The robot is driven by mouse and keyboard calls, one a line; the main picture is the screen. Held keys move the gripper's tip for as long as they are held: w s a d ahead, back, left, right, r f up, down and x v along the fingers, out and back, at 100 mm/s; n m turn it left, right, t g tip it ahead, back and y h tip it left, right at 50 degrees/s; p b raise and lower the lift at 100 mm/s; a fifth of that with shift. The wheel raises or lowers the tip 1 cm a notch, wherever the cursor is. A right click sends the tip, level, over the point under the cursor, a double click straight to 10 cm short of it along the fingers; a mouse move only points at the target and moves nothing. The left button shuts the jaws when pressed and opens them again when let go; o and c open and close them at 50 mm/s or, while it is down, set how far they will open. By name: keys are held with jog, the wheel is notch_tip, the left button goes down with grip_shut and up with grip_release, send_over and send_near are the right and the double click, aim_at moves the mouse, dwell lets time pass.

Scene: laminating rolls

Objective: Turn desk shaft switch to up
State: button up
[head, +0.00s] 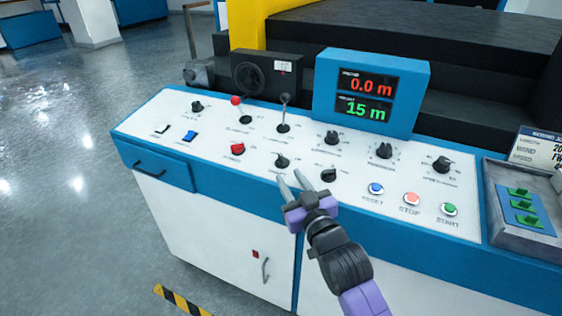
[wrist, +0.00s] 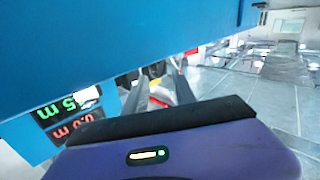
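The white control panel (head: 300,150) with a blue edge carries several switches, and their labels are too small to read, so I cannot tell which is the desk shaft switch. Two black rotary switches, a left one (head: 282,161) and a right one (head: 328,175), sit by my fingertips. Behind them are a red-knobbed lever (head: 237,102), a grey lever (head: 284,99) and a red rotary switch (head: 237,149). My gripper (head: 291,177) is at the panel's front edge, fingers apart with nothing between them. In the wrist view the fingers (wrist: 160,92) also show apart, below the blue edge (wrist: 130,50).
A display box (head: 371,92) reading 0.0 m and 15 m stands at the panel's back. Blue, red and green buttons, including the red stop button (head: 411,199), lie right of my gripper. A grey tray (head: 522,208) is at far right. Open floor (head: 60,150) is at left.

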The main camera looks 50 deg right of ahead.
aim_at(282, 157)
jog(key=shift+w+d+r, duration=0.35)
jog(key=shift+w+d, duration=0.25)
jog(key=shift+d, duration=0.15)
jog(key=x, duration=0.7)
jog(key=shift+w+d, duration=0.15)
grip_shut()
